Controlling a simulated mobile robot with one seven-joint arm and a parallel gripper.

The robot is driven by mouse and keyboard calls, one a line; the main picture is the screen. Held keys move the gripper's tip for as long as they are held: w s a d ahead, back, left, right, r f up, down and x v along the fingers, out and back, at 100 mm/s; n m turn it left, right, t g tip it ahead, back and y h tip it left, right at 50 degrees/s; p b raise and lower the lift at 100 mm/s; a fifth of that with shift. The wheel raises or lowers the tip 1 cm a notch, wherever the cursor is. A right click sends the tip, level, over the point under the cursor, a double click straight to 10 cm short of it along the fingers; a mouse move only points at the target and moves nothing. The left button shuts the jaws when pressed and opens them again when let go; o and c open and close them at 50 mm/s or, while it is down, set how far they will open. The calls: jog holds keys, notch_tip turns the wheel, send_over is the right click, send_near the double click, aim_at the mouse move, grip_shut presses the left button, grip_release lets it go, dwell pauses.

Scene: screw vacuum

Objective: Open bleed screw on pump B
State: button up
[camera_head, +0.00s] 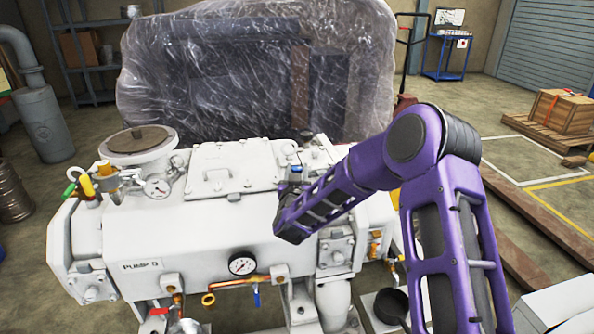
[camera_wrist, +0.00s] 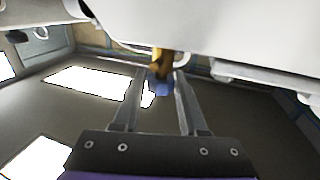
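The white pump (camera_head: 215,210) fills the middle of the head view. Its nameplate (camera_head: 141,266) reads "PUMP" and a last character that is hard to make out. In the wrist view, a brass fitting with a blue part (camera_wrist: 161,86) hangs below a white body, in line with the gap between my fingertips. I cannot tell whether it is the bleed screw. My gripper (camera_wrist: 160,80) is open, its two fingers apart on either side of the fitting; contact is not visible. In the head view, my purple arm reaches over the pump's right part, and the fingertips cannot be made out.
A pressure gauge (camera_head: 243,264) and a brass pipe with a blue lever (camera_head: 257,297) sit on the pump's front. A red lever (camera_head: 159,311) is lower left. A plastic-wrapped machine (camera_head: 255,75) stands behind. A wooden crate (camera_head: 560,111) rests on a pallet at right.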

grip_shut()
jog(key=shift+n+y, duration=0.4)
jog(key=shift+y, duration=0.2)
jog(key=n+y, duration=0.1)
jog(key=y, duration=0.1)
jog(key=n+g+y, duration=0.1)
jog(key=n+y, duration=0.1)
jog(key=y, duration=0.1)
jog(key=shift+d+n, duration=0.2)
jog(key=shift+n, duration=0.1)
jog(key=n+g+y, duration=0.1)
jog(key=y, duration=0.1)
jog(key=n+g+y, duration=0.2)
jog(key=y, duration=0.1)
jog(key=shift+w+f, duration=0.1)
jog(key=n+g+y, duration=0.2)
jog(key=n+g, duration=0.1)
jog(key=g, duration=0.1)
jog(key=n+g+y, duration=0.3)
jog(key=g, duration=0.1)
jog(key=shift+a+n+p, duration=0.1)
jog(key=shift+n+p, duration=0.2)
jog(key=shift+p, duration=0.1)
jog(key=shift+y, duration=0.3)
jog(key=o, duration=0.5)
grip_release()
